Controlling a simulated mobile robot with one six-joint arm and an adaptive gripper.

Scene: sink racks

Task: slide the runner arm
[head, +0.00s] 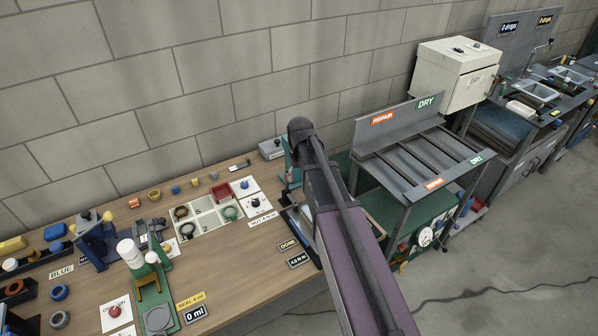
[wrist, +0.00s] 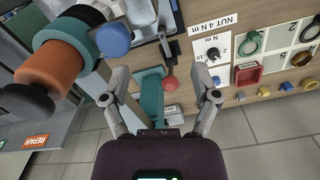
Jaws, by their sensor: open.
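I cannot tell for sure which part is the runner arm. In the wrist view a teal post (wrist: 152,92) stands between my open fingers, with a red knob (wrist: 170,82) beside it. My gripper (wrist: 162,97) is open and empty, and no contact shows. Upper left of it is an assembly with an orange cylinder (wrist: 55,66), a teal ring and a blue knob (wrist: 113,39). Next to the teal post is a dark bar (wrist: 164,46). In the head view my arm hides most of this station; a teal part (head: 288,162) shows beside it.
A wooden bench (head: 235,272) holds a white tray (head: 205,228), a red bin (head: 222,193) and several small parts. A block wall (head: 220,90) stands behind. The grey REPAIR/DRY rack (head: 398,165) is right of my arm. A cable (head: 510,291) lies on the floor.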

